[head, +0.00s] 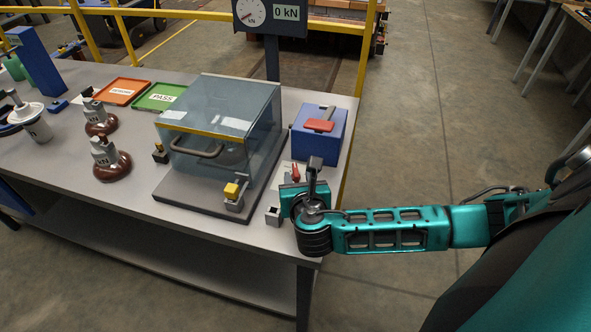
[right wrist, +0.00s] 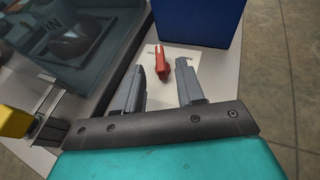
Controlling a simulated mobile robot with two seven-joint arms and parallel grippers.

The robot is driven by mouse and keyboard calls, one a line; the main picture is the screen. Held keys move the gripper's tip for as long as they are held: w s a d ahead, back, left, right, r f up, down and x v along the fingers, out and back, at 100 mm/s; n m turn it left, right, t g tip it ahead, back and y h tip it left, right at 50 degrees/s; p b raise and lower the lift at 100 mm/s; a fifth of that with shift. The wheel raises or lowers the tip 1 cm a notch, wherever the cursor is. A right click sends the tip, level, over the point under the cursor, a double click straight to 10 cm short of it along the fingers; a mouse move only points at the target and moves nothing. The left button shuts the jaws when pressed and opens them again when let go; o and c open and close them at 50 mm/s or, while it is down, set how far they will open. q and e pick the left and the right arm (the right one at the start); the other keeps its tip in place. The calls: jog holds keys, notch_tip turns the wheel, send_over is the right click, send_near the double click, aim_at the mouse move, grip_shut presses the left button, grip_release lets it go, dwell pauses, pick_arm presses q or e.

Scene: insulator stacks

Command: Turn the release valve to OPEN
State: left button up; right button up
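The release valve appears to be the small red lever (head: 295,172) on the table by the right side of the clear-covered test box (head: 215,125). In the right wrist view the red lever (right wrist: 162,62) stands over a pale label (right wrist: 178,57), too blurred to read. My right gripper (head: 293,181) is low over the table's right end, on the near side of the lever. In the wrist view its two grey fingers (right wrist: 161,75) are apart, with the lever seen between and just beyond their tips. Nothing is held. My left gripper is out of view.
A blue box (head: 318,145) with a red handle (head: 319,125) stands behind the lever. A yellow clamp (head: 233,190) sits at the test box's front corner. A gauge (head: 268,14) reads 0 kN. Brown insulators (head: 110,165) and trays (head: 160,97) stand left.

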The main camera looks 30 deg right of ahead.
aim_at(296, 170)
jog(key=x, duration=0.6)
jog(key=shift+b, duration=0.4)
jog(key=shift+c, duration=0.3)
grip_shut()
